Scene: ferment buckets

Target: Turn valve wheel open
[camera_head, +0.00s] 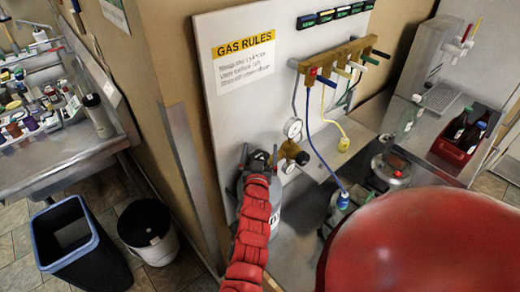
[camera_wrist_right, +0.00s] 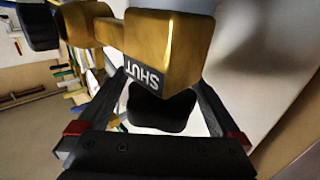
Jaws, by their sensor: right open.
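The valve stands at the top of a pale gas cylinder (camera_head: 294,208), with brass fittings (camera_head: 291,151) and a round gauge (camera_head: 293,128) beside it. In the right wrist view, the brass valve body (camera_wrist_right: 170,40) carries a dark plate reading SHUT (camera_wrist_right: 143,82). A black rounded part, apparently the valve wheel (camera_wrist_right: 160,112), lies between the open fingers of my right gripper (camera_wrist_right: 150,98). I cannot tell whether the fingers touch it. In the head view, my right gripper (camera_head: 259,160) is at the cylinder top and largely hides the wheel. My left gripper is not in view.
A white board with a GAS RULES sign (camera_head: 243,58) stands behind the cylinder. A brass manifold (camera_head: 335,62) with coloured levers and hoses is above right. A red crate (camera_head: 453,150) of bottles stands at right. Bins (camera_head: 72,240) and a steel bench (camera_head: 70,145) are at left.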

